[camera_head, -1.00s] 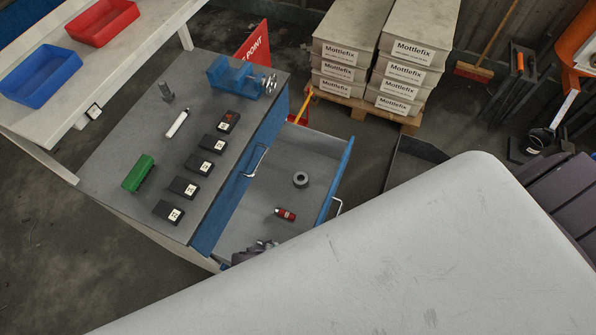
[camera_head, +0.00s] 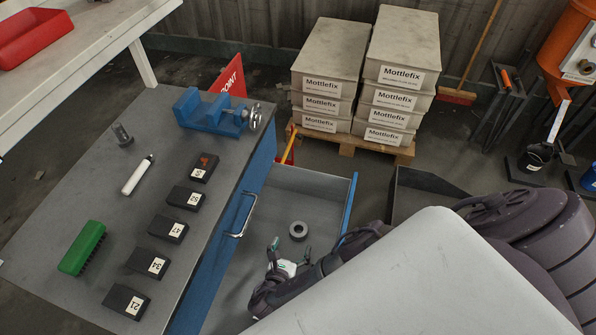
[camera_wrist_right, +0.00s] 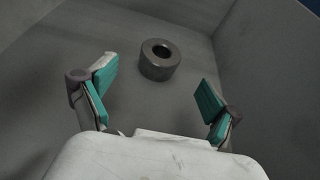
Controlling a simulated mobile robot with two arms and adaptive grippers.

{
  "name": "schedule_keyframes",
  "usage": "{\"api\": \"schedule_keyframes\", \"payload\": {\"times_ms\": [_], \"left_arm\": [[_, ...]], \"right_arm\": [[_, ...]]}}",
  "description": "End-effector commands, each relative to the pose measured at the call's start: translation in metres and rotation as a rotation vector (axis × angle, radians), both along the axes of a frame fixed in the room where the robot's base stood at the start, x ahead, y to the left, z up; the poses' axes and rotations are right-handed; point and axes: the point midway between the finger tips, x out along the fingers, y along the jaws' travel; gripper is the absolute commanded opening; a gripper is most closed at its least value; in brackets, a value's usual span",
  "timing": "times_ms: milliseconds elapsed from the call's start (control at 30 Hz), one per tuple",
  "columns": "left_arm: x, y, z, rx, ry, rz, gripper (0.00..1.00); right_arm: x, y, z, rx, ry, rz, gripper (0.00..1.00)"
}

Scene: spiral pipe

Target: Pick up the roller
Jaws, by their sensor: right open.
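The roller (camera_head: 298,231), a short dark grey cylinder with a hole through its middle, stands on the floor of the open drawer (camera_head: 310,183). It also shows in the right wrist view (camera_wrist_right: 160,62), beyond the fingertips and roughly between them. My right gripper (camera_head: 290,250) is inside the drawer, just short of the roller. In the right wrist view my right gripper (camera_wrist_right: 154,88) has its green-padded fingers spread wide with nothing between them. My left gripper is not in view.
The drawer walls (camera_wrist_right: 272,60) enclose the roller. The bench top (camera_head: 75,205) beside it holds a blue vise (camera_head: 210,112), a green brush (camera_head: 81,247), a white cylinder (camera_head: 138,175) and several numbered black blocks (camera_head: 168,229). Stacked Mottlefix boxes (camera_head: 400,75) stand behind.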

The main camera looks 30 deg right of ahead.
Motion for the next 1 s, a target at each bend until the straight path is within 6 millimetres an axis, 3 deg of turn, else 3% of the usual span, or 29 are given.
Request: {"api": "schedule_keyframes", "payload": {"times_ms": [600, 933, 1000], "left_arm": [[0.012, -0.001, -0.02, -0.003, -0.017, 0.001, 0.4], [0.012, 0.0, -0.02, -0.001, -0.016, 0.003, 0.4], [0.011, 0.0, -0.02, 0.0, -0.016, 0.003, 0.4]], "right_arm": [[0.042, -0.051, -0.033, 0.001, -0.001, -0.001, 0.9], [0.045, -0.056, -0.035, 0.003, 0.001, -0.001, 0.9], [0.045, -0.056, -0.035, 0.003, 0.001, -0.001, 0.78]]}}
